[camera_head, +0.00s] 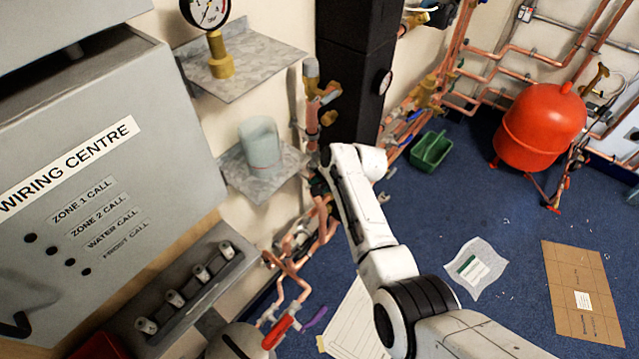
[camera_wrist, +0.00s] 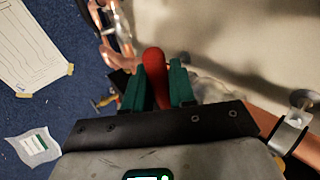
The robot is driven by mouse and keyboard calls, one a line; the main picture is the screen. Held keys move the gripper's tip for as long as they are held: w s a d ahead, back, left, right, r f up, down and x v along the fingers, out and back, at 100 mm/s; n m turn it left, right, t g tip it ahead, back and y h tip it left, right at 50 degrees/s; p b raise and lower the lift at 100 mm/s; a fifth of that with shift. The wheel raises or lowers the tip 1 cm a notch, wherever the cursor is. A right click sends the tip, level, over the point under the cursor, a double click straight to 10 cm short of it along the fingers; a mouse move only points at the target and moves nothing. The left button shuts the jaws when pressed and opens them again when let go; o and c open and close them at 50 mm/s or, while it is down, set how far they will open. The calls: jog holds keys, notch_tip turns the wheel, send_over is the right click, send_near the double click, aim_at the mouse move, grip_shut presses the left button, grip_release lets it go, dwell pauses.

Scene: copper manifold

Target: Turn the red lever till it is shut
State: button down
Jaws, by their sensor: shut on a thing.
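The red lever (camera_wrist: 154,68) shows in the wrist view as a rounded red handle pointing up the picture, between the two green fingers of my gripper (camera_wrist: 157,82). My gripper is shut on it, with a finger on each side. The lever's lower part is hidden by the fingers and the dark gripper body. In the head view my arm reaches in to the pipework by the wall, and the gripped lever cannot be made out there. Another red handle (camera_head: 281,331) shows low in the head view on copper pipes, apart from my gripper.
A grey wiring centre box (camera_head: 100,150) stands at the left. A wall shelf with a pale cup (camera_head: 260,143) and a dark column (camera_head: 352,85) are close to my arm. A green caddy (camera_head: 431,151) and red tank (camera_head: 541,125) stand beyond. The blue floor is partly clear.

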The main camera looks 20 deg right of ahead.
jog(key=c, duration=1.2)
grip_release()
jog(key=shift+w+r, duration=0.1)
jog(key=shift+r, duration=0.15)
jog(key=shift+o, duration=0.5)
jog(key=shift+f, duration=0.1)
jog(key=p+v, duration=0.1)
jog(key=v, duration=1)
jog(key=shift+p, duration=0.35)
jog(key=shift+f, duration=0.1)
jog(key=s+d+f+n+g+h, duration=0.1)
jog(key=s+d+f+n, duration=0.15)
jog(key=s, duration=0.65)
jog(key=s+d+f+n+g+h, duration=0.1)
jog(key=s+d+f+n+h, duration=0.2)
jog(key=s, duration=0.6)
jog(key=s+d+r+n+g, duration=0.1)
jog(key=s+n, duration=0.1)
jog(key=s, duration=0.9)
jog(key=s+d+r+n+g, duration=0.1)
jog(key=s+d+n, duration=0.1)
jog(key=s, duration=0.9)
jog(key=shift+s+r+n+g+h, duration=0.2)
jog(key=shift+r+n+g+h, duration=0.1)
jog(key=shift+n+h, duration=0.1)
